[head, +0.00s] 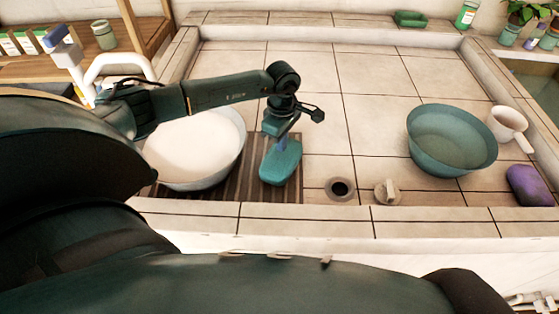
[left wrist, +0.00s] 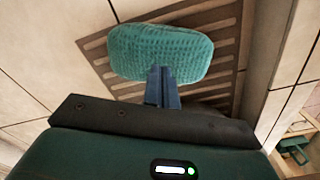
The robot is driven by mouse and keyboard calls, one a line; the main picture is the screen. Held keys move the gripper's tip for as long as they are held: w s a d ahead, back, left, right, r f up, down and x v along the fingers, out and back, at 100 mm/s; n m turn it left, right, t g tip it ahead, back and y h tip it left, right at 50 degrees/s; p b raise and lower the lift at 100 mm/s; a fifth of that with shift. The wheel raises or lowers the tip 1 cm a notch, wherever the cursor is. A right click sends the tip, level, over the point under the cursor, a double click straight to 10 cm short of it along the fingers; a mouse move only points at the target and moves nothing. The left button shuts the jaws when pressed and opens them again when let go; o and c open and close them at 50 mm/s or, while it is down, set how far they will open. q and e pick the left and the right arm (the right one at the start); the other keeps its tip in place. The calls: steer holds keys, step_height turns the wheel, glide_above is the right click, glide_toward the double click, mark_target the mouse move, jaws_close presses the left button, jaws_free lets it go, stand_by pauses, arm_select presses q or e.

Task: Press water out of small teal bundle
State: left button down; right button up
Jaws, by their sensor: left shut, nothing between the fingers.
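The small teal bundle (head: 281,162) lies on the brown slatted rack (head: 290,193), to the right of the white basin. In the left wrist view the bundle (left wrist: 160,50) shows a ribbed, woven-looking surface and rounded ends. My left gripper (head: 281,144) is above the bundle, pointing down at its top. Its blue fingers (left wrist: 163,86) are shut together with nothing between them, and their tips are at the bundle's near edge in the wrist view. I cannot tell how firmly they touch it. My right gripper is not in view.
A white basin (head: 196,150) filled with white stands left on the rack. A drain hole (head: 340,188) and a beige plug (head: 387,192) are to the right. Farther right are a teal basin (head: 452,142), a white dipper (head: 507,124) and a purple bundle (head: 531,186). The middle tiles are clear.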

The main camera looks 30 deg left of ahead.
mark_target(281, 154)
arm_select(q)
steer(key=shift+f+b, duration=0.8)
steer(key=shift+f, duration=0.1)
steer(key=shift+s+d+f, duration=0.1)
steer(key=shift+s+f, duration=0.1)
steer(key=shift+f, duration=0.05)
stand_by(1.9)
step_height(281, 154, up, 8)
steer(key=p, duration=0.5)
steer(key=shift+w+r, duration=0.2)
steer(key=shift+r, duration=0.05)
stand_by(0.6)
